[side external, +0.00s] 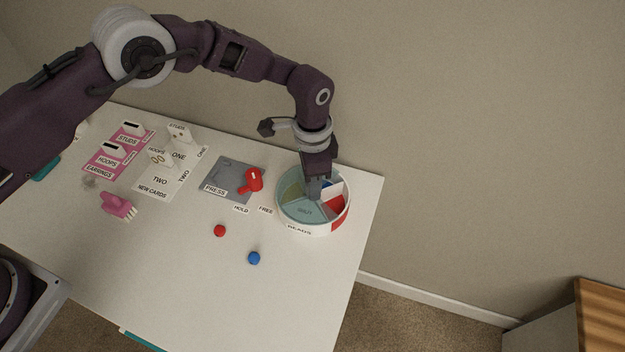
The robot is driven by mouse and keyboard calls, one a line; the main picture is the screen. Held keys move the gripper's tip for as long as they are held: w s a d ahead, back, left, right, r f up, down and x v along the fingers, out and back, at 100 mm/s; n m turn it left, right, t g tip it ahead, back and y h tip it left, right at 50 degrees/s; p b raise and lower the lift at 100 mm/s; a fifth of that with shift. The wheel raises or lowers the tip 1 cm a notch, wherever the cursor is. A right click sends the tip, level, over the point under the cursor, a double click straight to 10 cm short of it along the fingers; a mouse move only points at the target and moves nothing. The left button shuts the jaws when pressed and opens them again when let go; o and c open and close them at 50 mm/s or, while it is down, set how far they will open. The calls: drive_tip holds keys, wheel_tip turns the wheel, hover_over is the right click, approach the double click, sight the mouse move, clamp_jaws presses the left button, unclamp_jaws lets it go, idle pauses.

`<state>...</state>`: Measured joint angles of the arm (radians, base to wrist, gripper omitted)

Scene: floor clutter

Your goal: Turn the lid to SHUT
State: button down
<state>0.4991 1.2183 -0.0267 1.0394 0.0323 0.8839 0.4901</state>
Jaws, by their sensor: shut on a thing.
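A round white container (303,232) stands near the table's right edge. Its pale teal lid (303,211) carries small lettering too small to read with certainty. A wedge-shaped opening at the lid's right shows red (335,205) and white inside, with some blue beside my fingers. My gripper (315,192) points down from above at the lid's middle. It is shut on a part there, apparently the lid's knob, which the fingers mostly hide.
A grey PRESS board (228,178) with a red lever (252,181) is left of the container. A red piece (219,231) and a blue piece (254,258) lie in front. A pink brush (117,205) and cards are further left. The front table is mostly clear.

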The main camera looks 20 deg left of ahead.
drive_tip(key=m, duration=0.5)
drive_tip(key=shift+m, duration=0.3)
drive_tip(key=m, duration=1)
drive_tip(key=shift+w+m, duration=0.1)
drive_tip(key=shift+m, duration=0.3)
drive_tip(key=m, duration=0.4)
drive_tip(key=shift+m, duration=0.4)
drive_tip(key=c, duration=1.1)
unclamp_jaws()
drive_tip(key=shift+o, duration=0.2)
wheel_tip(320, 180, up, 7)
drive_tip(key=shift+r, duration=0.1)
